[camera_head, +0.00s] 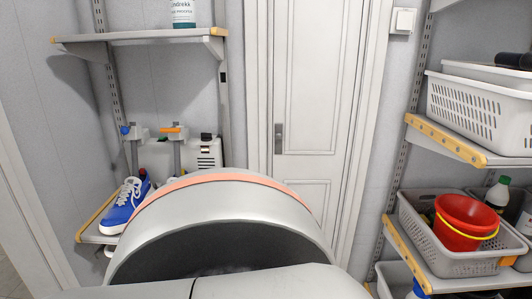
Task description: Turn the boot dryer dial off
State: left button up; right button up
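A pale boxy unit with upright tubes, which looks like the boot dryer (155,158), stands on the lower left shelf against the wall. One tube top has a blue end and another an orange one. A small black knob-like part (206,137) shows on top at its right, above a dark vented panel; I cannot tell if it is the dial or how it is set. A blue and white sneaker (124,205) sits on the shelf in front. The dryer's lower part is hidden by a large pale curved shape close to the camera. Neither gripper is in view.
The lower left shelf (92,236) has a yellowish edge; an upper shelf (135,37) above holds a bottle (183,13). A closed white door (312,90) is in the middle. Right shelves hold a white basket (478,112) and a grey basket (425,240) with a red bucket (462,218).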

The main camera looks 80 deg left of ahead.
aim_at(205, 137)
jog(key=u, duration=3.3)
